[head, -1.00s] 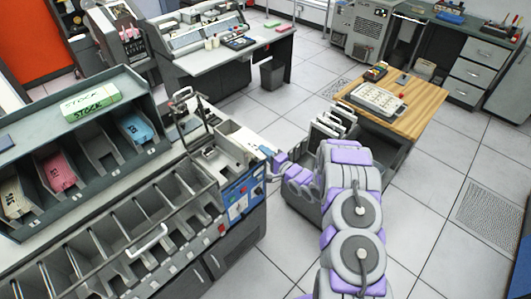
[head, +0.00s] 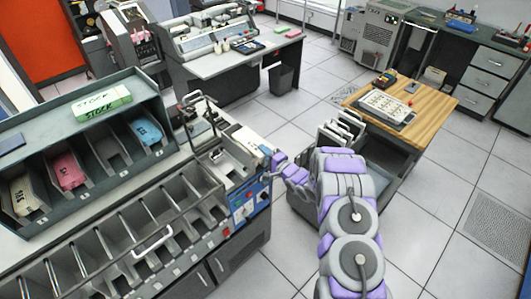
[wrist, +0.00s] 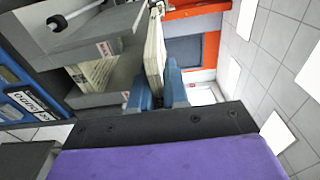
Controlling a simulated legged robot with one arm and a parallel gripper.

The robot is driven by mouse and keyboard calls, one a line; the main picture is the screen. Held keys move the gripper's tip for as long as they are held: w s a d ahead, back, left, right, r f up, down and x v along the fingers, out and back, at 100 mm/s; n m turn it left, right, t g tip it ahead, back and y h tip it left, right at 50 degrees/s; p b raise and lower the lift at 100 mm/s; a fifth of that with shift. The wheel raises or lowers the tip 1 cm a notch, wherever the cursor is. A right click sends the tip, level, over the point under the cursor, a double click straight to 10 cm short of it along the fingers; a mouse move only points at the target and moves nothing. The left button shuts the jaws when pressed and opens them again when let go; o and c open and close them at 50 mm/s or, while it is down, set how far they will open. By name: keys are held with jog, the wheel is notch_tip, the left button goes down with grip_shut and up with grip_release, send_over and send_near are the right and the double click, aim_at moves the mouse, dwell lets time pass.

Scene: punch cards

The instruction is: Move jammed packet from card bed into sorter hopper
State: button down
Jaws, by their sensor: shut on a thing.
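My gripper (wrist: 156,92) has blue fingers shut on a cream packet of cards (wrist: 154,52), which stands on edge between them in the wrist view. In the head view my gripper (head: 269,153) is at the right end of the sorter (head: 180,225), beside its blue control panel (head: 246,207). A pale block (head: 250,138) shows just left of the fingers; I cannot tell whether it is the packet or part of the machine. A grey metal recess (head: 212,160) lies left of it. I cannot clearly pick out the card bed or hopper. The packet's lower part is hidden by the fingers.
Several slanted sorter pockets (head: 120,240) run along the machine's front. A rack (head: 30,145) holds pink, blue and cream packets, with a green STOCK box (head: 102,103) on top. A wooden-topped table (head: 440,98) stands right of my arm. Open tiled floor (head: 430,215) lies at right.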

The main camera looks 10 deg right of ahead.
aim_at(254, 142)
jog(key=shift+w, duration=0.1)
jog(key=shift+x, duration=2.15)
jog(key=shift+a, duration=0.2)
jog(key=shift+x, duration=0.8)
jog(key=shift+f+b, duration=0.5)
jog(key=shift+f, duration=0.6)
jog(key=shift+f, duration=0.15)
